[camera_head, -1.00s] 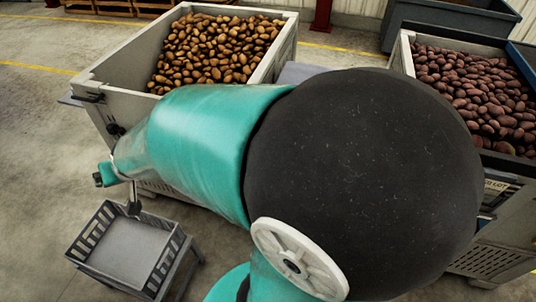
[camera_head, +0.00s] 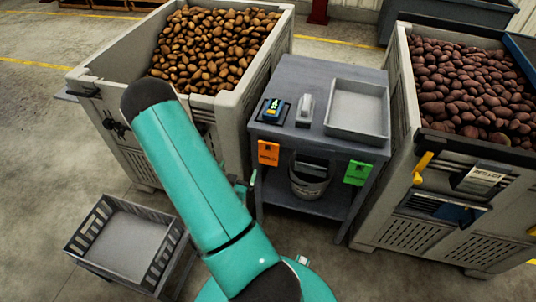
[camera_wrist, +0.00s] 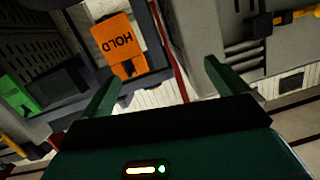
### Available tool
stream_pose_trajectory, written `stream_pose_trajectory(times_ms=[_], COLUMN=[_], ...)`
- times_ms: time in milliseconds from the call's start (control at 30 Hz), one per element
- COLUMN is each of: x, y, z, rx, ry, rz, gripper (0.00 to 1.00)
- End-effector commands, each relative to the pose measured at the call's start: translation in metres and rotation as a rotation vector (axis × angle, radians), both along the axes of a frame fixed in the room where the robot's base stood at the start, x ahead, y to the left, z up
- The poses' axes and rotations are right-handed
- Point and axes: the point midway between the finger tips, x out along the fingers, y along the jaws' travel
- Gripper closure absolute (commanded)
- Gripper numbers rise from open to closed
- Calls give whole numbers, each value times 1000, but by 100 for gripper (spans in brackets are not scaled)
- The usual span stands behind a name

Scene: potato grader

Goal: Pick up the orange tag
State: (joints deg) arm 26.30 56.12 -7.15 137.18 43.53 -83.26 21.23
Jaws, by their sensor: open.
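The orange tag (camera_head: 268,153) hangs on the front of the grey table, at its left front corner, in the head view. In the wrist view the orange tag (camera_wrist: 119,40) shows upside down and reads HOLD. My gripper (camera_wrist: 158,75) is open and empty, its two green fingers apart. The tag lies beyond the fingers, nearer the left one, and is not touched. In the head view my arm covers most of my gripper; a green part (camera_head: 246,188) shows below and left of the tag.
The grey table (camera_head: 310,75) holds a shallow tray (camera_head: 357,110), a blue device (camera_head: 272,110) and a light grey object (camera_head: 305,109). A green tag (camera_head: 357,173) hangs at right. A bucket (camera_head: 311,182) sits below. Potato bins (camera_head: 240,120) (camera_head: 400,120) flank the table; an open crate (camera_head: 85,235) stands left.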

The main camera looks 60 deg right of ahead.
Motion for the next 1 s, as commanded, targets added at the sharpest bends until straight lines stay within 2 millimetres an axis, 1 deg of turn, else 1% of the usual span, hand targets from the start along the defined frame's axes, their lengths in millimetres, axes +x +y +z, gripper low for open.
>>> stream_pose_trajectory(times_ms=[33, 100, 200, 300, 367, 467, 700, 800, 1000], x=[-20, -40, -60, -69, -71, -69, -62, -59, -57], y=[-2, -3, -1, -1, -4, -16, -62, -77, -91], z=[-10, -14, -17, -18, -18, -17, -16, -17, -16], rx=[-44, -109, -180, -217, -229, -233, -232, -230, -229], ry=[26, 50, 76, 89, 91, 89, 88, 89, 90], rz=[-23, -44, -57, -62, -63, -66, -65, -64, -63], gripper=[2, 2, 2, 2, 2, 2, 2, 2, 2])
